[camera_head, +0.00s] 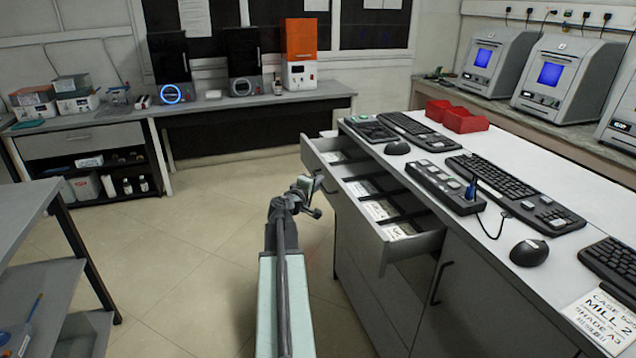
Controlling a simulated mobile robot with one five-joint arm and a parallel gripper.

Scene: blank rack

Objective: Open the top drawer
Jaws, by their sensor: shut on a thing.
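The top drawer (360,235) of the grey cabinet is pulled out to the left from under the white worktop. Its inside is divided into compartments holding cards or packets with printed labels. The handle is mostly hidden behind the gripper's jaws. My arm reaches up from the bottom of the picture to the drawer.
Keyboards, a control box (445,187) and mice stand on the worktop (580,200). A closed cabinet door with a black handle (441,283) is below, right of the drawer. A grey table (25,205) stands at the left. The floor (190,240) between is clear.

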